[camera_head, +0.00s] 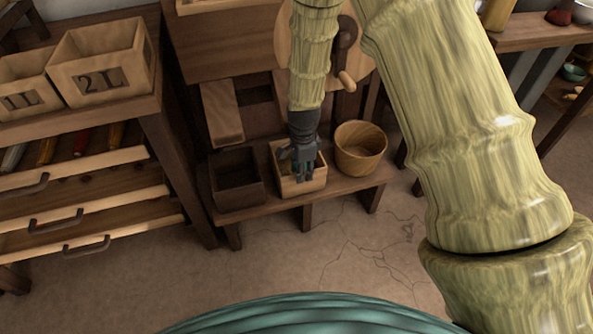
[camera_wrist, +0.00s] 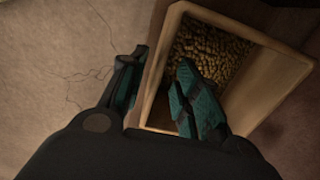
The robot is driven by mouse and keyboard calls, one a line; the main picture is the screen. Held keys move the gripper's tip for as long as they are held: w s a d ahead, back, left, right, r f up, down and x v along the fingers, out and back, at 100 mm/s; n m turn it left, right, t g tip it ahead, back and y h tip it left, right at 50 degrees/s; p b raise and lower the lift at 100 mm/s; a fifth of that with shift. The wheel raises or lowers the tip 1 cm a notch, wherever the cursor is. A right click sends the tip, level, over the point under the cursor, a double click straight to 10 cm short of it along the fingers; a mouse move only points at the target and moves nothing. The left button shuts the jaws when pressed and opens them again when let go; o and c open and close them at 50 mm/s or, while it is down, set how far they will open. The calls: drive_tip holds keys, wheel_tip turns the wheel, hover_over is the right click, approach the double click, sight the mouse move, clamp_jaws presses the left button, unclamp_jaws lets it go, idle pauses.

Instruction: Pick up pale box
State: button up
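The pale box (camera_head: 312,185) is an open-topped light wooden box on a low wooden bench, between a dark box and a round wooden tub. In the wrist view the pale box (camera_wrist: 283,88) holds a layer of brown grain-like pieces. My gripper (camera_head: 298,163) points down at the box and covers part of its opening. In the wrist view my gripper (camera_wrist: 158,82) is open, with one finger outside the box's wall and the other over its inside. The wall lies between the fingers, with a gap visible. Whether either finger touches it I cannot tell.
The dark box (camera_head: 237,190) stands close on the left of the pale box, and the round tub (camera_head: 360,158) close on the right. The bench (camera_head: 340,186) has legs below. A shelf unit with drawers (camera_head: 85,215) stands left. The floor (camera_head: 290,250) in front is clear.

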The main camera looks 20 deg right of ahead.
drive_tip(key=b, duration=0.3)
hover_over(304, 192)
drive_tip(key=shift+w+f, duration=0.2)
drive_tip(key=shift+f, duration=2.5)
clamp_jaws()
drive_tip(key=shift+r, duration=0.1)
